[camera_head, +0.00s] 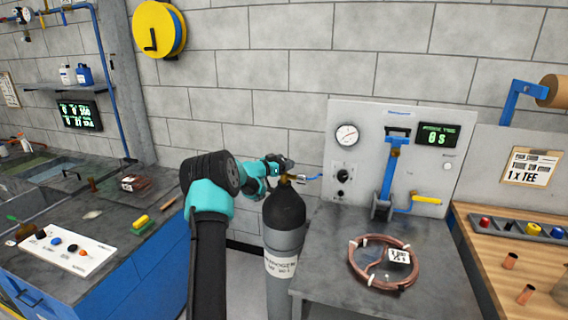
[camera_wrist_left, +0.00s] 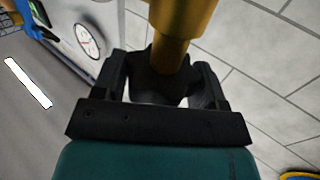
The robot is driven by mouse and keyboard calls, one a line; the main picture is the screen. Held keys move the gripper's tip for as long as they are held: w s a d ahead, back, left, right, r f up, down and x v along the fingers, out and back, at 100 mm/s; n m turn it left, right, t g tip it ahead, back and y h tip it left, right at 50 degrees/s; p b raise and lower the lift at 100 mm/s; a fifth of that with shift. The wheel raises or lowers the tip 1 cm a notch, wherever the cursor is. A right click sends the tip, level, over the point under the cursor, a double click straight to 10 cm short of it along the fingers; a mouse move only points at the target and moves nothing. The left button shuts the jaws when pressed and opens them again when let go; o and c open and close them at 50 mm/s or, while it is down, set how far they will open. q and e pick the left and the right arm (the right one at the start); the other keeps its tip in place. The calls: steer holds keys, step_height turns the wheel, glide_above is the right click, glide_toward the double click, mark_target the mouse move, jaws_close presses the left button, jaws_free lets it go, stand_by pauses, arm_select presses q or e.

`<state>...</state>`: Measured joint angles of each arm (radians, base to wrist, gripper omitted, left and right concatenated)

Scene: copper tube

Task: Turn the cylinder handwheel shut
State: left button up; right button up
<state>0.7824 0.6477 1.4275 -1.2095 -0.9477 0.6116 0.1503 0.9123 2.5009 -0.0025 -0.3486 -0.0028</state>
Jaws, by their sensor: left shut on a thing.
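A tall gas cylinder (camera_head: 285,212) with a dark shoulder and a grey labelled body stands left of the grey bench. A small brass valve sits on its top. My left gripper (camera_head: 280,165) is at this valve. In the left wrist view my left gripper (camera_wrist_left: 158,88) is shut on a dark handwheel (camera_wrist_left: 168,84), with a finger on each side of it. The brass valve body (camera_wrist_left: 180,25) rises beyond the wheel in that view. In the head view the handwheel is mostly hidden by the gripper. My right gripper is not in view.
The grey bench (camera_head: 330,270) right of the cylinder carries a coil of copper tube (camera_head: 359,277) and a panel with a round gauge (camera_head: 346,135) and a display reading 0 S (camera_head: 437,135). A wooden bench (camera_head: 490,245) stands far right.

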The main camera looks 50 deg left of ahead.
arm_select(q)
steer(key=m+g+h, duration=0.1)
steer(key=m+h, duration=0.1)
steer(key=h, duration=0.1)
steer(key=m+g+h, duration=0.1)
steer(key=m+h, duration=0.1)
steer(key=h, duration=0.2)
steer(key=shift+m, duration=0.4)
steer(key=shift+m+g+h, duration=0.6)
steer(key=shift+h, duration=0.3)
steer(key=shift+m+g+h, duration=0.3)
steer(key=o, duration=0.9)
steer(key=shift+o, duration=0.2)
steer(key=shift+s+a, duration=0.1)
steer(key=v, duration=1.7)
